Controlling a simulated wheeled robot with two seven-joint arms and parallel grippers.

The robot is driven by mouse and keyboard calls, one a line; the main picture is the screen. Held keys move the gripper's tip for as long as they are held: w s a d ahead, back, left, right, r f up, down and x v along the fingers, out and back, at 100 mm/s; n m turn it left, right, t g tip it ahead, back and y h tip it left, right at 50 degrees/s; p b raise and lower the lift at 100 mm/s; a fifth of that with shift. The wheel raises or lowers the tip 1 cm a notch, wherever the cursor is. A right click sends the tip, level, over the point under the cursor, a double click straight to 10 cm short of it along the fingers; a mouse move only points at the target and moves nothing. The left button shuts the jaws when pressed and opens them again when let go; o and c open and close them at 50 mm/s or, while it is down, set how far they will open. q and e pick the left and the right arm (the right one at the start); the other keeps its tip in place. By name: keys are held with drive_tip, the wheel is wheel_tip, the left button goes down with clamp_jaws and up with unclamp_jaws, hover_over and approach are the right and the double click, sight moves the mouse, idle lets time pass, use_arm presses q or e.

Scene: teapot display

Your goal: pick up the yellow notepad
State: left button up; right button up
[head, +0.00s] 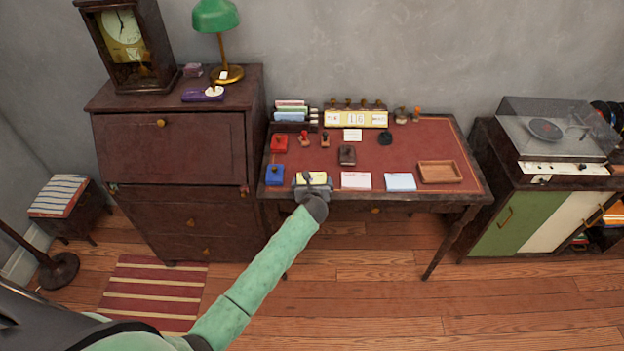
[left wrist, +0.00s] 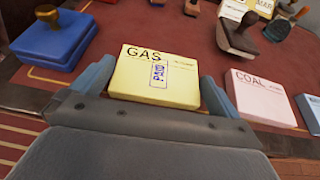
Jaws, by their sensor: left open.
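The yellow notepad (left wrist: 152,85), marked "GAS" with a blue stamp mark, lies on the red desk top near its front edge. In the head view the yellow notepad (head: 318,177) shows just beyond my left gripper (head: 312,184). In the left wrist view my left gripper (left wrist: 152,88) is open, with one finger on each side of the notepad. I cannot tell whether the fingers touch it. My right gripper is not in view.
A blue stamp pad (head: 275,174) sits left of the notepad. A pink "COAL" pad (head: 355,180) and a light blue pad (head: 400,182) lie to its right. A wooden tray (head: 439,173) and a dark stamp (left wrist: 236,37) are also on the desk (head: 400,150).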

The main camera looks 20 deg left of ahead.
use_arm(q)
drive_tip(key=shift+w+a+f, duration=0.15)
drive_tip(key=shift+w+f, duration=0.05)
drive_tip(key=shift+w, duration=0.15)
drive_tip(key=c, duration=0.6)
drive_tip(key=shift+r, duration=0.15)
drive_tip(key=shift+c, duration=0.2)
